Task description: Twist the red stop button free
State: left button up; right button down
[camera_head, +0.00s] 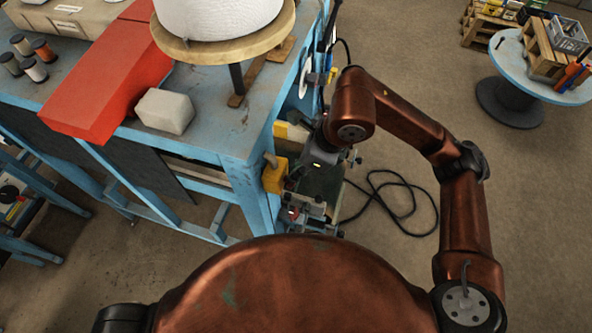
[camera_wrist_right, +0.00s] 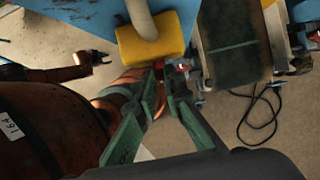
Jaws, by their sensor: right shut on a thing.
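In the right wrist view, the two green fingers of my right gripper (camera_wrist_right: 165,72) are closed together at their tips. They are shut on the red stop button (camera_wrist_right: 181,67), which is small and mostly hidden by the fingers. It sits just below a yellow block (camera_wrist_right: 152,40). In the head view my right arm reaches down beside the blue bench, and its fingertips are hard to make out there. A small red spot, probably the button (camera_head: 293,212), shows below the yellow block (camera_head: 274,176). My left gripper (camera_wrist_right: 104,57) appears at the left of the wrist view, apart from all this, its jaws open and empty.
A dark green belt (camera_wrist_right: 232,58) lies beside the button. The blue bench (camera_head: 240,135) carries a red box beam (camera_head: 95,100), a pale block (camera_head: 165,110) and a large white spool (camera_head: 215,15). A black cable (camera_head: 385,213) loops on the floor. A round table (camera_head: 515,60) stands far right.

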jog(key=shift+d+f+g+b, duration=0.15)
jog(key=shift+f+g+b, duration=0.15)
jog(key=shift+f, duration=0.1)
jog(key=shift+w+d+f+m+g+y+b, duration=0.2)
jog(key=shift+w+g+y+b, duration=0.25)
jog(key=shift+g+b, duration=0.55)
jog(key=shift+w+d+f+m+g+y+b, duration=0.1)
jog(key=shift+w+f+m+g+y+b, duration=0.25)
jog(key=shift+g+b, duration=0.7)
jog(key=shift+w+d+f+m+g+y+b, duration=0.1)
jog(key=shift+w+m+g+y+b, duration=0.3)
jog(key=shift+g+b, duration=0.6)
jog(key=shift+w+g, duration=0.15)
jog(key=shift+g, duration=0.1)
